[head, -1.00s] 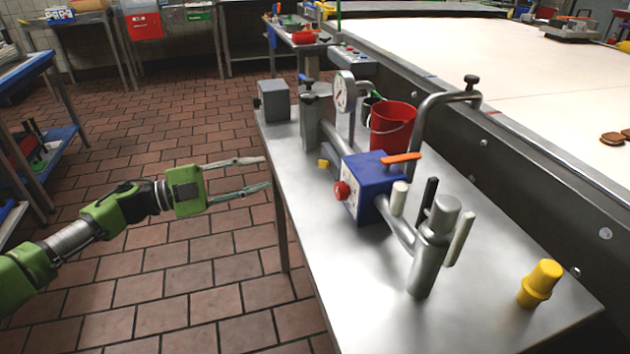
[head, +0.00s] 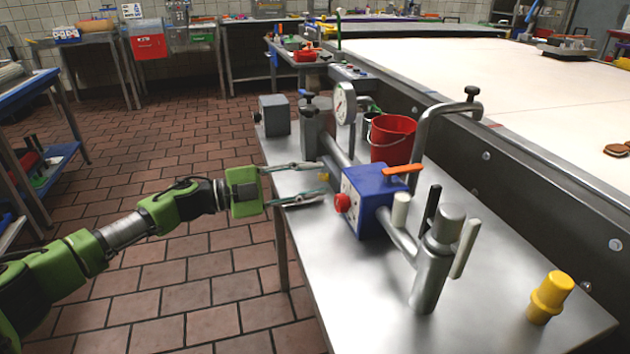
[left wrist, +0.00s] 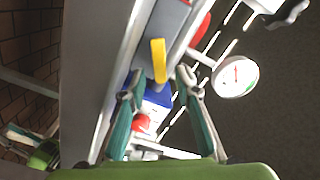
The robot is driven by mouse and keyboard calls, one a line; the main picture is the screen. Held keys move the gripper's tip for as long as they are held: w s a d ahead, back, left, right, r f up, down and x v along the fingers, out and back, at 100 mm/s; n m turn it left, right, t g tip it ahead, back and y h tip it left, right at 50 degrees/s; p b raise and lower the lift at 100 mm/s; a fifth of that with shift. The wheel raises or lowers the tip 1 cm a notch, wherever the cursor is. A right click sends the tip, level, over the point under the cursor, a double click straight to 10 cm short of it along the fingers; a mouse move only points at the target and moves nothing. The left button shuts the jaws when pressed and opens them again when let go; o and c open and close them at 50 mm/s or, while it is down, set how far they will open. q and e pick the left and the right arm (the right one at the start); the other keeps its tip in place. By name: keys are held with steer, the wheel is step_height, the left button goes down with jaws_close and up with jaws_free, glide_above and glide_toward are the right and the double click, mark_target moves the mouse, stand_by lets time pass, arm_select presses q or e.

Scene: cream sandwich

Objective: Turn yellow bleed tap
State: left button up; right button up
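The yellow bleed tap (head: 325,176) is a small yellow piece on the metal pipe, left of the blue valve box (head: 372,200). In the left wrist view it shows as a yellow lever (left wrist: 158,60). My left gripper (head: 323,180) is open, and its two fingertips reach over the table edge around the tap. In the left wrist view the tap lies between and just beyond the open fingertips (left wrist: 160,74); I cannot tell whether they touch it. The fingers partly hide the tap in the head view.
A red knob (head: 342,203) and an orange handle (head: 402,169) are on the blue box. A gauge (head: 345,103), red bucket (head: 392,139) and grey box (head: 274,115) stand behind. A yellow stepped piece (head: 549,297) stands at the table's right end.

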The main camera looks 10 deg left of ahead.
arm_select(q)
steer(key=shift+w+d, duration=0.2)
steer(key=shift+d, duration=0.25)
jaws_close()
steer(key=shift+s+f+m, duration=0.1)
steer(key=shift+f+m, duration=0.15)
steer(key=shift+m, duration=0.55)
jaws_free()
